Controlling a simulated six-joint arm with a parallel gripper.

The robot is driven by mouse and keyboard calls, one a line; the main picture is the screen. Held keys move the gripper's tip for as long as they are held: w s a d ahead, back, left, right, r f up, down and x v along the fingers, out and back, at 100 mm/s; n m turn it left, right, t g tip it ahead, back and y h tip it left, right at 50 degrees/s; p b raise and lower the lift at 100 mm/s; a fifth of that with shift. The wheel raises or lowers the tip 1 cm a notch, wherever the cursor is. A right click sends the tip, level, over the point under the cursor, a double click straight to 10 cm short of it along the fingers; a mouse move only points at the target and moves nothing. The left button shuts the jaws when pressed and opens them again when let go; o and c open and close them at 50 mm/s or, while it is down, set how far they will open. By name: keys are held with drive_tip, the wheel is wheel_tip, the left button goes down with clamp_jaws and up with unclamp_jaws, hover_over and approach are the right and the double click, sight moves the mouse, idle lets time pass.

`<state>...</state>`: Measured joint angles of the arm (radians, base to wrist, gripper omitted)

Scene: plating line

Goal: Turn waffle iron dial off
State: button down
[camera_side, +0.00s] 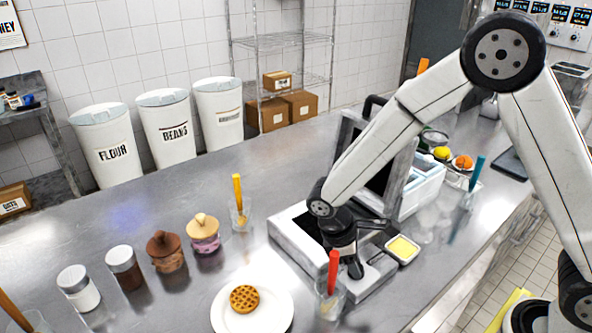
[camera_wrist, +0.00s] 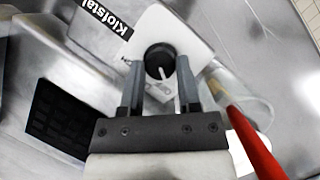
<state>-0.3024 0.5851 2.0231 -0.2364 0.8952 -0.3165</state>
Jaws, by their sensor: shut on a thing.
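The waffle iron (camera_side: 287,228) stands on the steel counter with its lid raised and a dark plate showing. In the wrist view its black grid plate (camera_wrist: 62,118) is at the left, beside a pale panel marked "Klofstal". The round black dial (camera_wrist: 158,58) sits on this panel, with a pale pointer mark toward its lower right. My gripper (camera_wrist: 160,70) has its two fingers on either side of the dial and is shut on it. In the side view my gripper (camera_side: 353,268) points down at the front of the iron and hides the dial.
A clear cup with a red-handled tool (camera_side: 333,272) stands close beside my gripper; its red handle (camera_wrist: 252,140) also shows in the wrist view. A small dish of yellow food (camera_side: 402,249) is at the right. A plate with a waffle (camera_side: 245,298) lies in front. Jars stand at the left.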

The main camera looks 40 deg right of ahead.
drive_tip(key=shift+c, duration=1.6)
unclamp_jaws()
drive_tip(key=v, duration=0.7)
drive_tip(key=shift+w+r, duration=0.15)
drive_tip(key=shift+r, duration=0.2)
drive_tip(key=shift+a, duration=0.1)
drive_tip(key=s+d+m+t+y, duration=0.3)
drive_tip(key=s+d+m+t, duration=0.2)
drive_tip(key=s+d+m, duration=0.2)
drive_tip(key=shift+d+m+t, duration=0.3)
drive_tip(key=shift+d+m, duration=0.75)
drive_tip(key=shift+m, duration=0.05)
